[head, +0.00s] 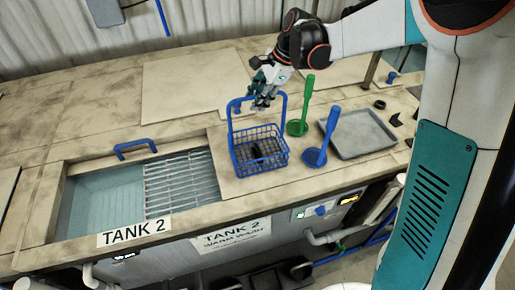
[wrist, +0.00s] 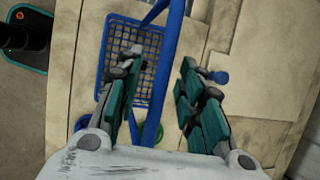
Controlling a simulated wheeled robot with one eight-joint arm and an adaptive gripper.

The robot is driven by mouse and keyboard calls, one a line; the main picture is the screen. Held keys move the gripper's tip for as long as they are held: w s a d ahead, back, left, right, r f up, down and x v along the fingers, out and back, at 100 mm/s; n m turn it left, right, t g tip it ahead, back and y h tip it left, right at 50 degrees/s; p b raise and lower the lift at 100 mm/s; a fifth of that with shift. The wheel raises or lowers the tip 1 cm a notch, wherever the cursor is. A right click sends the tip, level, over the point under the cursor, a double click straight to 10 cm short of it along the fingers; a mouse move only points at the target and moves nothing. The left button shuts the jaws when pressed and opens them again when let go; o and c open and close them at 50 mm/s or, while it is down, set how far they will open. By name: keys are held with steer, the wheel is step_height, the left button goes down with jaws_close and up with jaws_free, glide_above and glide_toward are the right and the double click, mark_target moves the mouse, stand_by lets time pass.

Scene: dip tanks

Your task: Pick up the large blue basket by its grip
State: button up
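The large blue basket (head: 260,167) is a wire basket standing upright on the bench top, right of the open tank. Its tall blue handle arches up, with the grip (head: 240,99) across the top. My gripper (head: 264,101) is at the grip, pointing down, and covers part of it. In the wrist view, my gripper (wrist: 159,60) has its two fingers wide apart. The blue handle (wrist: 169,65) runs through the gap between them, apparently untouched. The basket's mesh (wrist: 146,72) shows below, partly hidden by the left finger. Exact height against the grip is hard to tell.
A green ladle (head: 304,103) and a blue ladle (head: 328,130) stand close right of the basket. A grey tray (head: 358,135) lies further right. The open tank (head: 104,199) with a metal grate (head: 181,182) is at left. A blue handle (head: 135,147) sits behind it.

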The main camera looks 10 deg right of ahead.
steer(key=shift+f, duration=0.1)
steer(key=shift+c, duration=0.6)
jaws_close()
